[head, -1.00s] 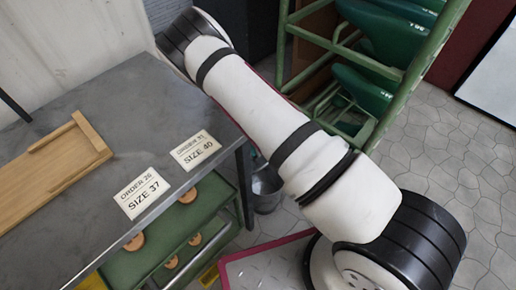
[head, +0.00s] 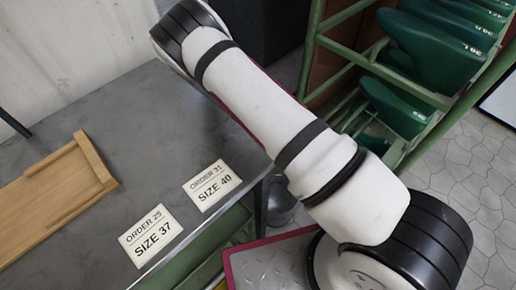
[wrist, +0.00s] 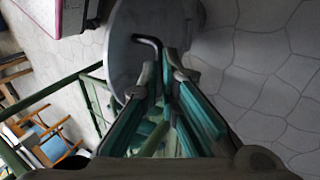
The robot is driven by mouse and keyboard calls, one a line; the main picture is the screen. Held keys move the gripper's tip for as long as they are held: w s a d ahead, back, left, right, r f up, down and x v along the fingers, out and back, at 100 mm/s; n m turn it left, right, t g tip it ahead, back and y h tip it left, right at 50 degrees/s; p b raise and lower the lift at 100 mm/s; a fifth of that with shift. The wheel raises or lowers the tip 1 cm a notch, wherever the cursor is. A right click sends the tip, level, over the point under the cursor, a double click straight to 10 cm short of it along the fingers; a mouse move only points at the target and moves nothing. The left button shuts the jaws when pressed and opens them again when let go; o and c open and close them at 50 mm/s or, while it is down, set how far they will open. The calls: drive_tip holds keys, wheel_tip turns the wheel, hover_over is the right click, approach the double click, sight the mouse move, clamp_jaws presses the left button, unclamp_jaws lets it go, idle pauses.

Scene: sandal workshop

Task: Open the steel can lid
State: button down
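The steel can (head: 280,208) shows in the head view as a small grey piece beyond the table corner, mostly hidden by the table and my arm. In the wrist view a round grey steel surface (wrist: 135,20), which looks like the can's lid, lies beyond my fingertips. A dark bent rod, like a handle (wrist: 148,40), stands in front of it and runs down toward the gap between my fingers. My gripper (wrist: 166,75) has teal-lined fingers with the tips close together at the rod. I cannot tell whether they grip it. The gripper is out of the head view.
A grey metal table (head: 100,115) holds a wooden tray (head: 50,200) and two order cards (head: 150,235) (head: 212,185). A green rack (head: 425,95) with dark green forms stands at the right. Wooden chairs (wrist: 50,135) show in the wrist view. Tiled floor lies open at right.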

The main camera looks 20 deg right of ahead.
drive_tip(key=shift+w+a+f+b, duration=0.25)
drive_tip(key=shift+w+f+b, duration=0.1)
drive_tip(key=shift+f+b, duration=0.25)
drive_tip(key=shift+w+a+f+b, duration=0.3)
drive_tip(key=shift+f+b, duration=0.15)
drive_tip(key=shift+f, duration=0.25)
drive_tip(key=c, duration=2.3)
unclamp_jaws()
drive_tip(key=shift+d, duration=0.1)
drive_tip(key=o, duration=0.4)
drive_tip(key=shift+o, duration=0.9)
drive_tip(key=shift+w, duration=0.1)
drive_tip(key=v, duration=1.2)
drive_tip(key=shift+w+r, duration=0.1)
drive_tip(key=shift+w, duration=0.05)
